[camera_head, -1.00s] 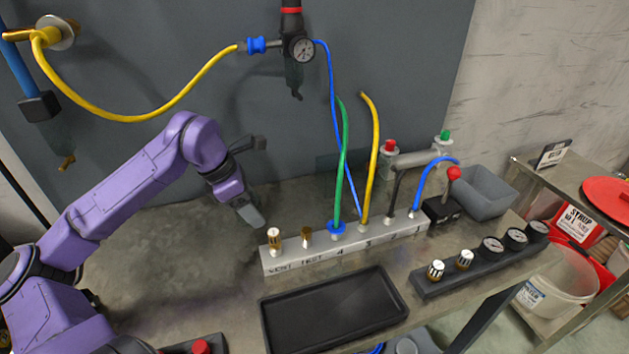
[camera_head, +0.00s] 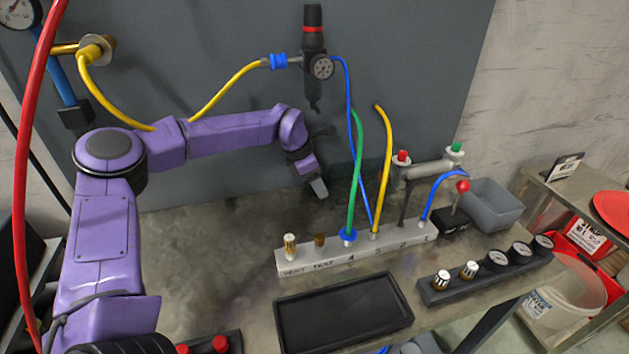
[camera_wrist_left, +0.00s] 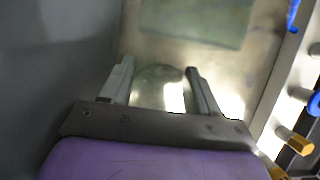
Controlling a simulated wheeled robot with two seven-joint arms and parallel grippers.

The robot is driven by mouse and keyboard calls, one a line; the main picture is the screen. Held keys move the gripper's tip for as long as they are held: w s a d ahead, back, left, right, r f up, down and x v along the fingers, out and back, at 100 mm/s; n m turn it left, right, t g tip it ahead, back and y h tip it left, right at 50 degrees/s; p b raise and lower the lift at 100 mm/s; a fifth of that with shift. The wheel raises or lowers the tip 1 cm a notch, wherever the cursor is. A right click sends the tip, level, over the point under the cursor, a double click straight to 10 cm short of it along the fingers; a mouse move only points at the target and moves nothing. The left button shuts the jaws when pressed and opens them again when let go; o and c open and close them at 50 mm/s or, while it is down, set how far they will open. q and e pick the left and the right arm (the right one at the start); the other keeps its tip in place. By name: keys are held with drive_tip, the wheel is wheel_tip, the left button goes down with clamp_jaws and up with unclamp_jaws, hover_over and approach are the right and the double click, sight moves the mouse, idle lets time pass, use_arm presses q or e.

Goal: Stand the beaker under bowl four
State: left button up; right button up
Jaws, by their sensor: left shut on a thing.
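My left gripper (camera_head: 319,188) is shut and hangs with its fingers down above the bench, near the back wall, behind the manifold. In the left wrist view, a clear rounded rim, which looks like the glass beaker (camera_wrist_left: 158,76), sits between the two fingers (camera_wrist_left: 160,92). The beaker is hard to make out in the head view. The manifold (camera_head: 300,263) carries port labels, with a 4 below the green hose (camera_head: 355,190). No bowl marked four can be made out. My right gripper is not in view.
A black tray (camera_head: 345,312) lies in front of the manifold. A gauge block (camera_head: 490,275) is to its right and a grey bin (camera_head: 493,203) behind that. A regulator (camera_head: 314,62) hangs on the wall above. The bench left of the manifold is bare.

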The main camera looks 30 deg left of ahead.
use_arm(q)
drive_tip(key=shift+f, duration=0.75)
drive_tip(key=o, duration=0.9)
drive_tip(key=shift+a, duration=0.1)
drive_tip(key=shift+c, duration=0.2)
drive_tip(key=shift+r, duration=0.25)
drive_tip(key=b+v, duration=0.1)
drive_tip(key=v, duration=0.6)
drive_tip(key=shift+s+r, duration=0.15)
